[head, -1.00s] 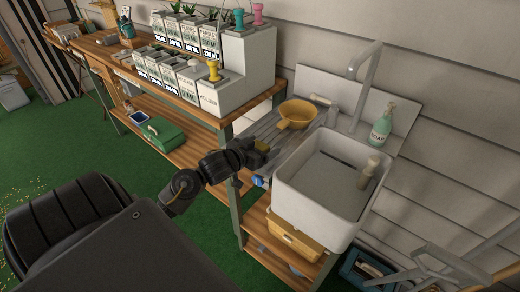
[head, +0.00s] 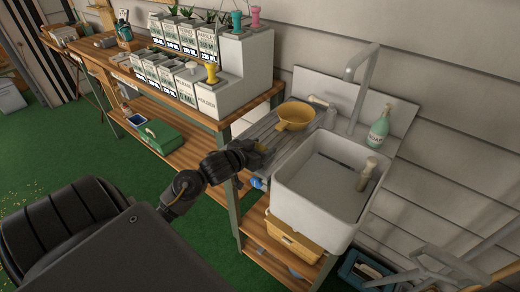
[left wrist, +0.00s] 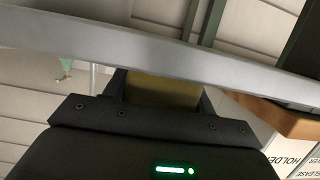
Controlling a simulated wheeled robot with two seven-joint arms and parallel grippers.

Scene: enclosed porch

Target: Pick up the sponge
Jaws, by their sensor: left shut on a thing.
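The sponge (head: 263,148) is a small dull-yellow block at the front left edge of the grey ribbed drainboard, left of the sink. My left gripper (head: 258,152) reaches it from the left and is shut on it. In the left wrist view the sponge (left wrist: 163,90) shows as an olive-yellow block between the two dark fingers. A grey bar crosses the front of that view and hides part of it. I cannot tell whether the sponge still touches the drainboard. My right gripper is not in view.
A yellow bowl (head: 295,115) stands on the drainboard (head: 277,137) just beyond the gripper. The white sink (head: 307,205) with a tall tap is to the right, a green soap bottle (head: 379,127) behind it. A wooden bench (head: 185,103) with boxes is on the left.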

